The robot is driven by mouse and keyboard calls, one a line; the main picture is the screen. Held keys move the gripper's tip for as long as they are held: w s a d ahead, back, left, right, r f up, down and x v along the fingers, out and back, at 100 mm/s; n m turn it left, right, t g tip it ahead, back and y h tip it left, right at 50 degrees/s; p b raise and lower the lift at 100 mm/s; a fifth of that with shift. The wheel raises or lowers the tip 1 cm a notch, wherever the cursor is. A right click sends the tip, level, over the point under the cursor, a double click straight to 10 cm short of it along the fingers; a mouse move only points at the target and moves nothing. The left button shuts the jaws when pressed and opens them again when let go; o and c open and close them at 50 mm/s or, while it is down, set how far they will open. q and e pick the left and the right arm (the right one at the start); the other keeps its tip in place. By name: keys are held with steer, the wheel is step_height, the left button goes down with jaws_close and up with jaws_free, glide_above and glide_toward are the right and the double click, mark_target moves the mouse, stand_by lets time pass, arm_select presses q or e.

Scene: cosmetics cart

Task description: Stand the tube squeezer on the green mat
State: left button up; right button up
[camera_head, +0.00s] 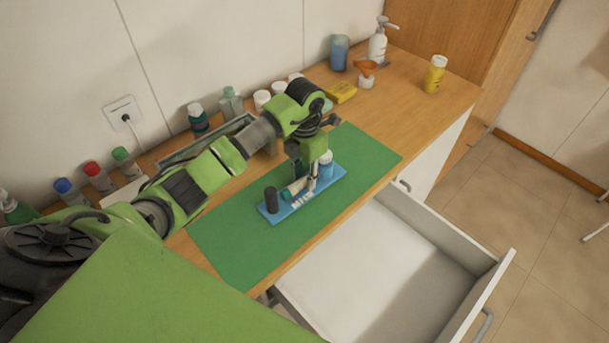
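The green mat (238,245) lies on the wooden counter. A flat blue holder (330,187) rests on it at an angle. On the holder are an upright black cylinder (271,200), a small tube-like piece (291,191) lying tilted with an orange end, and a white-and-blue bottle (326,164). I cannot tell for sure which piece is the tube squeezer. My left gripper (311,182) points down over the middle of the holder, between the tube-like piece and the bottle. Its fingers are small and partly hidden, so its grip is unclear. My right gripper is not in view.
An open white drawer (385,265) sticks out below the counter's front edge. Several bottles and jars line the wall. A pump bottle (377,45), an orange funnel (366,68), a yellow box (341,93) and a yellow bottle (434,75) stand at the far end. The mat's near-left part is clear.

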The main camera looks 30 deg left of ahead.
mark_target(305, 177)
arm_select(q)
step_height(305, 177, up, 6)
steer(key=b, duration=0.3)
steer(key=shift+w+r, duration=0.15)
steer(key=shift+r, duration=2.95)
steer(key=shift+s+d+f, duration=0.1)
steer(key=shift+s+f, duration=0.05)
steer(key=shift+s, duration=0.05)
